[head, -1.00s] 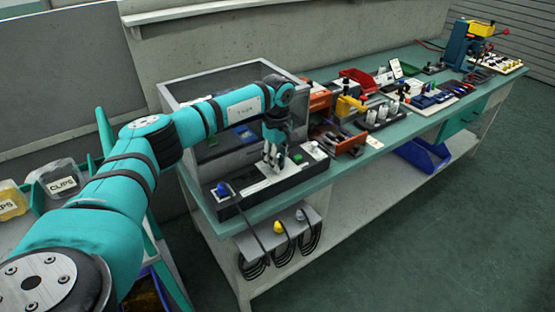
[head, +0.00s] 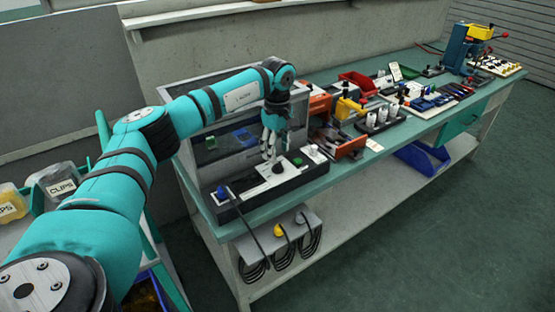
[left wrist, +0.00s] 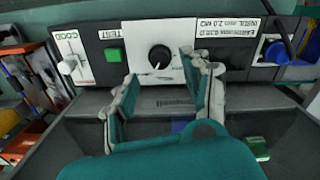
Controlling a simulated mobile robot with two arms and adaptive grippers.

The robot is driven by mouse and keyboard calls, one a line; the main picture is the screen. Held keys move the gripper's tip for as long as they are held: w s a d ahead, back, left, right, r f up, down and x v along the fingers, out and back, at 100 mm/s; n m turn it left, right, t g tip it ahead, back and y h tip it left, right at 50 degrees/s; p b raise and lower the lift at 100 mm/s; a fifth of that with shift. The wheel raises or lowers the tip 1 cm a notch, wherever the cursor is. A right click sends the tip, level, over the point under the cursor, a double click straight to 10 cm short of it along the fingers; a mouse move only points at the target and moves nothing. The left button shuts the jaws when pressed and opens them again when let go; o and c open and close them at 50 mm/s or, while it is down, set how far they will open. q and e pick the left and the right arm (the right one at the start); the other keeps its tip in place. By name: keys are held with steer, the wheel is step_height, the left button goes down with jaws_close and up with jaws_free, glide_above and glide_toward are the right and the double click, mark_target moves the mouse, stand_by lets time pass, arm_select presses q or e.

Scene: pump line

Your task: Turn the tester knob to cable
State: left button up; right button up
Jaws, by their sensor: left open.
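The tester (head: 255,190) is a long dark box with a pale top panel, at the left end of the bench. Its round black knob (head: 278,168) sits on a white plate. In the left wrist view the knob (left wrist: 159,56) shows a white pointer mark towards the picture's bottom; the plate's position labels are not readable. A green button (left wrist: 113,55) is beside it. My left gripper (head: 269,158) is open and empty, just above and behind the knob, apart from it. In the wrist view its fingers (left wrist: 160,72) stand either side below the knob. My right gripper is out of view.
A clear-walled enclosure (head: 215,130) stands behind the tester. A blue plug (head: 222,192) with a black cable is at its left end. A grey box with hanging cables (head: 290,232) is below the bench edge. Orange bins and tools lie to the right.

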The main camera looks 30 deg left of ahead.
mark_target(278, 164)
arm_select(q)
step_height(278, 164, up, 7)
stand_by(0.3)
stand_by(0.4)
